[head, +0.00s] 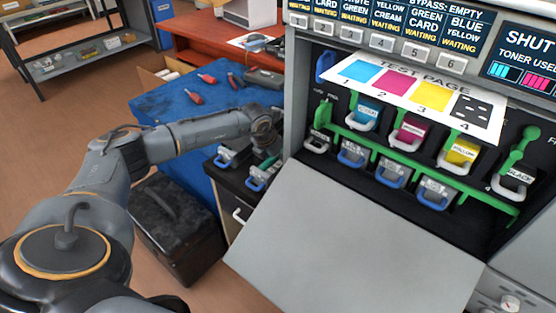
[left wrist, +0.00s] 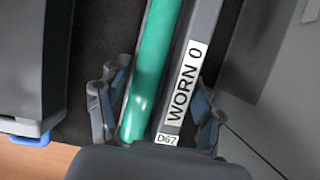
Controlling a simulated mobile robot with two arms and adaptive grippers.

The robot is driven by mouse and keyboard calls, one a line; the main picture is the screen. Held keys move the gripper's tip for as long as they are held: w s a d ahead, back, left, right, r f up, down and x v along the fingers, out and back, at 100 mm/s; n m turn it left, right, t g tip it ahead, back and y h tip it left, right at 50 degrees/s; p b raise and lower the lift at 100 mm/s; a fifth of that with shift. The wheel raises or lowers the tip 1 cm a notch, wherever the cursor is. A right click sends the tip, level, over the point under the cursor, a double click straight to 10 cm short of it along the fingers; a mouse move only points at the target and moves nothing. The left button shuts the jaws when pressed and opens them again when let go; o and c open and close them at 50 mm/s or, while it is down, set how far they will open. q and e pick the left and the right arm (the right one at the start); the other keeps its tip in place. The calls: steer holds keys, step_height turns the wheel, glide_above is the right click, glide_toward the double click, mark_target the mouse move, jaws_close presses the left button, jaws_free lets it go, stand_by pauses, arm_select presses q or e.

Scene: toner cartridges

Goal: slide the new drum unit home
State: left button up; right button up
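My left gripper (head: 266,146) is over the dark cart left of the printer. In the left wrist view its two fingers (left wrist: 160,105) stand on either side of a drum unit (left wrist: 178,85) with a green cylinder and a "WORN 0" label. I cannot tell whether the fingers press on it. Drum units with blue handles (head: 230,157) (head: 262,176) lie on the cart top (head: 240,177). In the open printer, a lower row holds grey units with blue handles (head: 352,156) (head: 391,173) (head: 433,194). The bay under the black toner looks dark. My right gripper is not in view.
Above them are cyan (head: 367,113), magenta (head: 410,132), yellow (head: 461,151) and black (head: 516,176) toners, with a green bar below. A test page (head: 400,88) juts out. The lowered grey door (head: 350,235) spans the front. A blue table (head: 185,105) with tools stands behind my arm.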

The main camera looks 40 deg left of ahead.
arm_select(q)
steer(key=c, duration=0.7)
steer(key=shift+c, duration=1.2)
steer(key=shift+w+r, duration=0.1)
steer(key=shift+r, duration=0.05)
steer(key=shift+w+r+p, duration=0.1)
steer(key=shift+r+p, duration=2.35)
steer(key=shift+r, duration=1)
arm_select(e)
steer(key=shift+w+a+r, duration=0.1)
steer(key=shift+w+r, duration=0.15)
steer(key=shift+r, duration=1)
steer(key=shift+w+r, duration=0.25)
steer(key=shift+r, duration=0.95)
